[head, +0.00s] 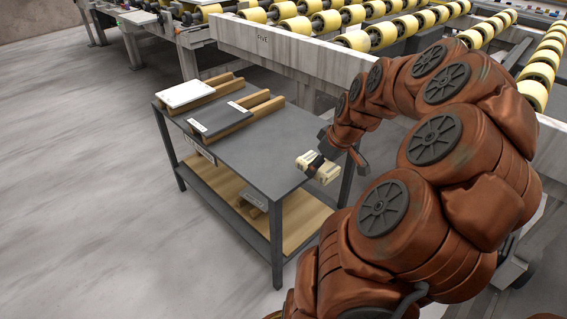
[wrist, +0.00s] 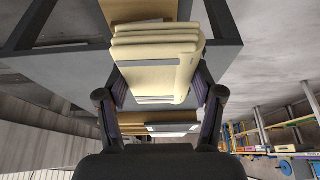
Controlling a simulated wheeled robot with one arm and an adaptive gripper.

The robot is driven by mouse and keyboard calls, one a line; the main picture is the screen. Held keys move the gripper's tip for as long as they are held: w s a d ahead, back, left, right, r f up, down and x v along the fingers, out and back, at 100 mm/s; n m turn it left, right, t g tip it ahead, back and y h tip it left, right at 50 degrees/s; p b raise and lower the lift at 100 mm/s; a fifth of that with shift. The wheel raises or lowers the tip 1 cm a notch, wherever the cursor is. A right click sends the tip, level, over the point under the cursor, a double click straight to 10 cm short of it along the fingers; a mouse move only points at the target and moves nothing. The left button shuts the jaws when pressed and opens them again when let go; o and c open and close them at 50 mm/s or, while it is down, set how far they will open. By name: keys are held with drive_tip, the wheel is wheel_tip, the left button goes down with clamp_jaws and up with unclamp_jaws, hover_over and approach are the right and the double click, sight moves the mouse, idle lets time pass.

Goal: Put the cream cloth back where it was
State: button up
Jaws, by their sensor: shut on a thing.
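The cream cloth (head: 318,167) is a thick folded bundle with a dark band beside my gripper's fingers. My gripper (head: 324,158) is shut on it, at the near right end of the grey table (head: 265,145) in the head view. In the wrist view the cloth (wrist: 155,62) shows its stacked folds between the two dark fingers of my gripper (wrist: 158,90). I cannot tell whether the cloth touches the table top or hangs above or beside its edge.
A white slab (head: 186,93) and a dark slab (head: 217,118) lie on wooden supports at the table's far left. The table top between them and the cloth is clear. A wooden lower shelf (head: 295,218) lies below. A roller conveyor (head: 290,48) runs behind.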

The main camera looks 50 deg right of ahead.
drive_tip(key=b, duration=0.3)
hover_over(282, 156)
drive_tip(key=s, duration=0.2)
drive_tip(key=shift+x, duration=0.85)
drive_tip(key=shift+f+b, duration=0.65)
drive_tip(key=shift+f, duration=1.05)
drive_tip(key=shift+f, duration=0.15)
drive_tip(key=o, duration=1.1)
